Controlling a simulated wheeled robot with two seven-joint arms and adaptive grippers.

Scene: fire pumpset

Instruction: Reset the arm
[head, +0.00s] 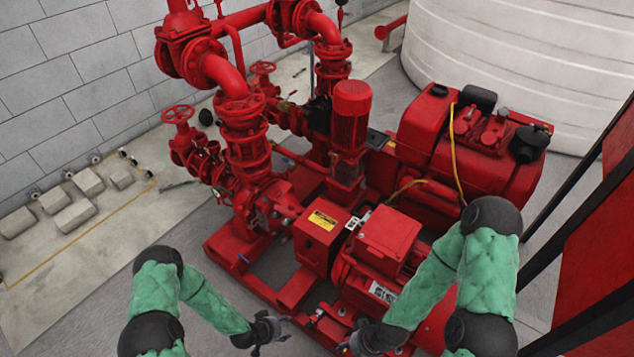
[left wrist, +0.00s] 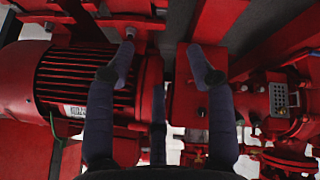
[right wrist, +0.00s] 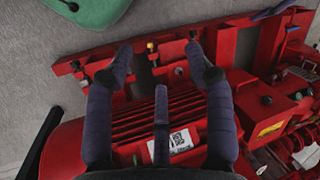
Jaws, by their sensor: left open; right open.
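My left gripper (head: 284,326) is at the bottom middle of the head view, at the near edge of the red pumpset. My right gripper (head: 345,346) is at the bottom of the head view, close to the left one and partly cut off by the frame.
The red pumpset with pipes (head: 240,130), handwheels (head: 178,113) and an engine block (head: 470,140) fills the middle. A white tank (head: 520,60) stands at the back right. A red panel (head: 600,260) is at the right edge.

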